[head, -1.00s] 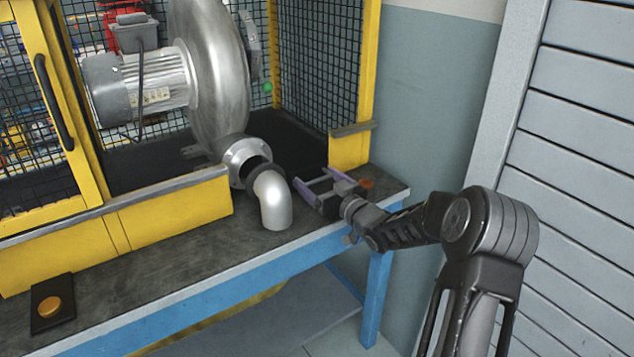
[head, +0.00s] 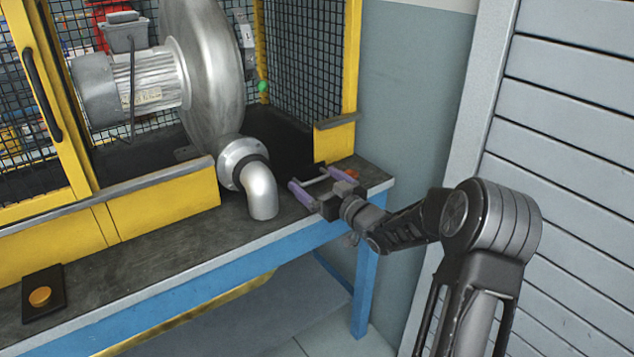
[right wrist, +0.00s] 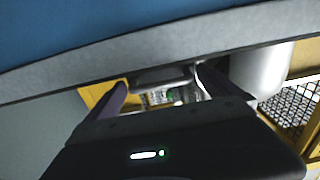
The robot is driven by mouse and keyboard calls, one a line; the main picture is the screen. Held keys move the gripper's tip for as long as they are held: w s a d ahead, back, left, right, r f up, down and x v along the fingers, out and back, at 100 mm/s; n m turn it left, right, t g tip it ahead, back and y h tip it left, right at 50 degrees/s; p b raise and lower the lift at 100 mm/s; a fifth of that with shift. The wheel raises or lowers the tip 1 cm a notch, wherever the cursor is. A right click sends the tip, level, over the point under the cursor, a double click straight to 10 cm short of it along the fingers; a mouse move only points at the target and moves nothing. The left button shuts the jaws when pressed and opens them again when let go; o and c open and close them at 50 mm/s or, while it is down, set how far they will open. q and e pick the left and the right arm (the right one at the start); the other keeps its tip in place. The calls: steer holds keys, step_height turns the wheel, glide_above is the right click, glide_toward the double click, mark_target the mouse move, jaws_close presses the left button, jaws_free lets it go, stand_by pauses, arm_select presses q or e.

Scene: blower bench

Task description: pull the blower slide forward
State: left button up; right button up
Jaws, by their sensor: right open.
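The blower (head: 205,80) is a grey round housing with a ribbed motor (head: 140,85) on its left, inside the yellow mesh enclosure. Its outlet flange (head: 236,160) sits against a silver pipe elbow (head: 262,195) that bends down toward the bench. I cannot pick out the slide under the blower; the dark enclosure floor shows there. My right gripper (head: 312,177) is open over the bench's right end, to the right of the elbow and apart from it. Its purple fingers (right wrist: 162,78) also show in the right wrist view, with the pale elbow (right wrist: 258,68) to their right. My left gripper is not in view.
An orange button on a black plate (head: 40,298) lies at the front left of the bench (head: 130,255). A reddish-orange button (head: 351,174) is beside my right gripper. A slatted grey shutter (head: 570,130) is at right.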

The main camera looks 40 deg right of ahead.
steer(key=s, duration=0.7)
steer(key=shift+s, duration=0.4)
